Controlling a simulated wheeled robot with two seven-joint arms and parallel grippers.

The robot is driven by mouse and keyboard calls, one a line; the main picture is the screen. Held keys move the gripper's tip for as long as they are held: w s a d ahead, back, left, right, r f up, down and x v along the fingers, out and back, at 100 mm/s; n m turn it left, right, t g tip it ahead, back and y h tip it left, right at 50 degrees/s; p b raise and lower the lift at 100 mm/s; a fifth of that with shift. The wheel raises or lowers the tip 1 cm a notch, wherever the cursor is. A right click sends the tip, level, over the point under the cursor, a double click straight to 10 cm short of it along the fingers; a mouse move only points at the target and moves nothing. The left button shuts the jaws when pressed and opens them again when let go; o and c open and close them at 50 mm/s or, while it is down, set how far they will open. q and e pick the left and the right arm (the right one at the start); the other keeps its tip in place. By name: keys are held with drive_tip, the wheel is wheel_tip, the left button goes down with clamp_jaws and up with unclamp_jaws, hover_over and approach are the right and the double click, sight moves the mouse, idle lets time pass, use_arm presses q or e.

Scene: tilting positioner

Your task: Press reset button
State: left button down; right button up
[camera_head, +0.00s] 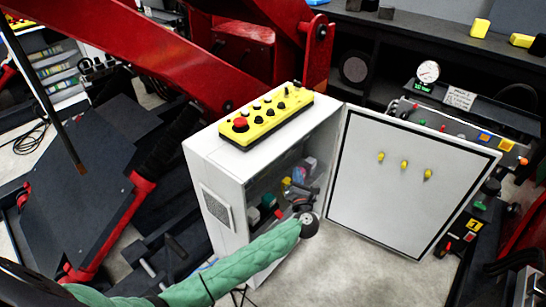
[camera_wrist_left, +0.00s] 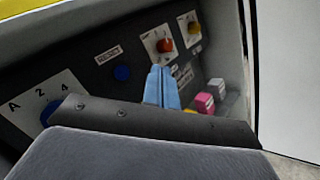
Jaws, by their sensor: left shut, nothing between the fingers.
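The reset button is a round blue button (camera_wrist_left: 122,72) on the dark panel inside the cabinet, just below a small RESET label (camera_wrist_left: 108,55) in the left wrist view. My left gripper (camera_wrist_left: 161,86) is shut and empty. Its light blue fingers show right of the blue button and below a red knob (camera_wrist_left: 166,43); I cannot tell whether they touch the panel. In the head view my green-sleeved left arm reaches into the open white cabinet (camera_head: 218,160), and the button cannot be made out there. My right gripper is not in view.
A yellow knob (camera_wrist_left: 194,28), pink and grey blocks (camera_wrist_left: 207,102) and a blue dial (camera_wrist_left: 50,112) surround the fingers. The cabinet door (camera_head: 390,190) stands open to the right. A yellow control box (camera_head: 266,118) with a red button sits on top.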

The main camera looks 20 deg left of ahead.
use_arm(q)
drive_tip(key=w+a, duration=0.3)
drive_tip(key=a, duration=0.5)
drive_tip(key=shift+a, duration=0.15)
drive_tip(key=shift+a, duration=0.15)
idle(2.2)
drive_tip(key=shift+w+a, duration=0.1)
drive_tip(key=shift+a, duration=0.15)
drive_tip(key=shift+w+a, duration=0.15)
drive_tip(key=shift+a, duration=0.25)
idle(1.1)
drive_tip(key=shift+d, duration=0.1)
drive_tip(key=shift+s+d, duration=0.3)
drive_tip(key=shift+d, duration=0.4)
drive_tip(key=shift+s+d, duration=0.3)
drive_tip(key=shift+d, duration=0.5)
drive_tip(key=shift+s+d, duration=0.25)
drive_tip(key=shift+d, duration=0.5)
drive_tip(key=shift+s+d, duration=0.3)
drive_tip(key=shift+d, duration=0.5)
